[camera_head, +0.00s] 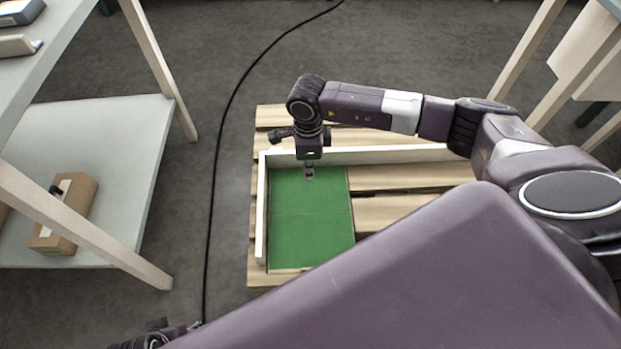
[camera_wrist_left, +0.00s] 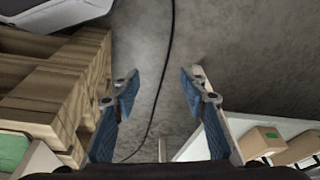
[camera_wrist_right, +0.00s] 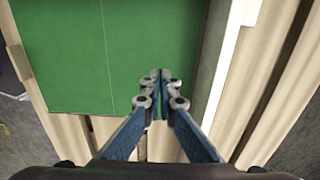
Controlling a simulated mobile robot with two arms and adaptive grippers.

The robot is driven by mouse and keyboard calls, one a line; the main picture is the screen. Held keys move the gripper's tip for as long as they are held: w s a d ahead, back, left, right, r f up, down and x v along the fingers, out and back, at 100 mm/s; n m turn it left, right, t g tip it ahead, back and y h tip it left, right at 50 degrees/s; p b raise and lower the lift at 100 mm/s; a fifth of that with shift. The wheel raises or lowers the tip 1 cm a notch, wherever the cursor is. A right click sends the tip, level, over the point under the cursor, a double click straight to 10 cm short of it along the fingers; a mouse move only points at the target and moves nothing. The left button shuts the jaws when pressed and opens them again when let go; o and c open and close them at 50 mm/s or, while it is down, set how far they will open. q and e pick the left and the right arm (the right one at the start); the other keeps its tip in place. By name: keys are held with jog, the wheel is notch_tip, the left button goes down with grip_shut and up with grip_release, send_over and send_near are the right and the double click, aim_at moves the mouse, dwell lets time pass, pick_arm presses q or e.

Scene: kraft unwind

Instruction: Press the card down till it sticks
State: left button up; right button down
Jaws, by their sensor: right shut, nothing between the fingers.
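The green card (camera_head: 310,222) lies flat on the wooden pallet (camera_head: 400,206), in the corner of a pale raised edging (camera_head: 261,215). It fills much of the right wrist view (camera_wrist_right: 120,45), with a thin crease line across it. My right gripper (camera_head: 309,176) points down over the card's far end, its fingers shut and empty. In the right wrist view its closed tips (camera_wrist_right: 160,76) are over the card; whether they touch it I cannot tell. My left gripper (camera_wrist_left: 160,85) is open and empty, over bare floor beside the pallet.
A grey shelf table (camera_head: 95,150) stands at the left, with a cardboard box (camera_head: 72,205) on its lower shelf. A black cable (camera_head: 214,170) runs along the floor between table and pallet. Pale table legs (camera_head: 525,50) stand at the upper right.

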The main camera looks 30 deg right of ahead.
jog(key=shift+r+p, duration=0.7)
jog(key=shift+r, duration=0.4)
pick_arm(q)
jog(key=f, duration=0.5)
jog(key=shift+s+f, duration=0.15)
jog(key=shift+s, duration=0.25)
